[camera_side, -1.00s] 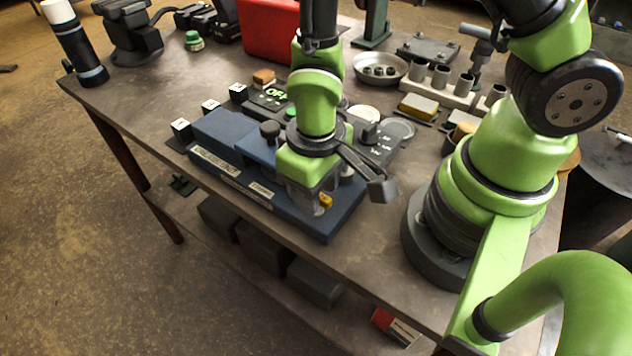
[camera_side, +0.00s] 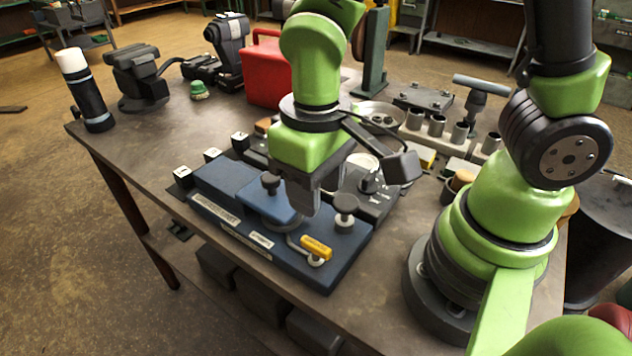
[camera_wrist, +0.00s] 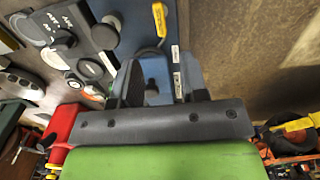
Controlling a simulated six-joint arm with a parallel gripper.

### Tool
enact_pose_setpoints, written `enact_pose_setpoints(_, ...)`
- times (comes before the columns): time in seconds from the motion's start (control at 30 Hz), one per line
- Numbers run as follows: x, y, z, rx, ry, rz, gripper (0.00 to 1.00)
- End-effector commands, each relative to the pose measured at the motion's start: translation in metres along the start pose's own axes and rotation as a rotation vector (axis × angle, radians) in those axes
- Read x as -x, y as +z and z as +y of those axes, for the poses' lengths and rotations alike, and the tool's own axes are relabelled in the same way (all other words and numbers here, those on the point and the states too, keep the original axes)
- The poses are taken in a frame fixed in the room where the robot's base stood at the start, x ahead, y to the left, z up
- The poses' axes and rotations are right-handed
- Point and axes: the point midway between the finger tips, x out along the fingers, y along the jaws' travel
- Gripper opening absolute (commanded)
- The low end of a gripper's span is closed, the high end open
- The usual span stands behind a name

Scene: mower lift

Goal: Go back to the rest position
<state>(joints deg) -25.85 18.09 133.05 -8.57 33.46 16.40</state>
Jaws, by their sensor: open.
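My gripper (camera_side: 300,205) hangs over the blue fixture (camera_side: 340,262) on the workbench, pointing down. In the wrist view its two dark fingers (camera_wrist: 160,85) stand apart with nothing held between them. Part of the blue fixture shows between and beyond the fingers. A yellow-handled lever (camera_side: 316,248) lies on the front right of the fixture, apart from my gripper; it also shows at the top of the wrist view (camera_wrist: 159,20). A black knob (camera_side: 346,205) stands right of the fingers and another knob (camera_side: 270,182) stands left of them.
A red can (camera_side: 264,70) stands behind my gripper. A metal dish (camera_side: 381,112) and a rack of grey cups (camera_side: 437,125) lie at the back right. A black and white cylinder (camera_side: 85,90) stands at the left corner. The bench's left front surface is clear.

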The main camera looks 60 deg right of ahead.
Motion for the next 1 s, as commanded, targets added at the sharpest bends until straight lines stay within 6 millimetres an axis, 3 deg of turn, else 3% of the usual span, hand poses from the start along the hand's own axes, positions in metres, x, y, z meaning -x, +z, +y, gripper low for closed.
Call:
enact_pose_setpoints(0.27,0.006,-0.001,0.002,-0.013,-0.011,0.017,0.4)
enact_pose_setpoints(0.47,0.054,-0.002,0.022,-0.117,-0.092,0.148,0.4)
enact_pose_setpoints(0.7,0.12,0.023,0.054,-0.269,-0.209,0.383,0.4)
enact_pose_setpoints(0.83,0.141,0.041,0.064,-0.321,-0.25,0.493,0.4)
enact_pose_setpoints(1.0,0.153,0.055,0.068,-0.353,-0.276,0.576,0.4)
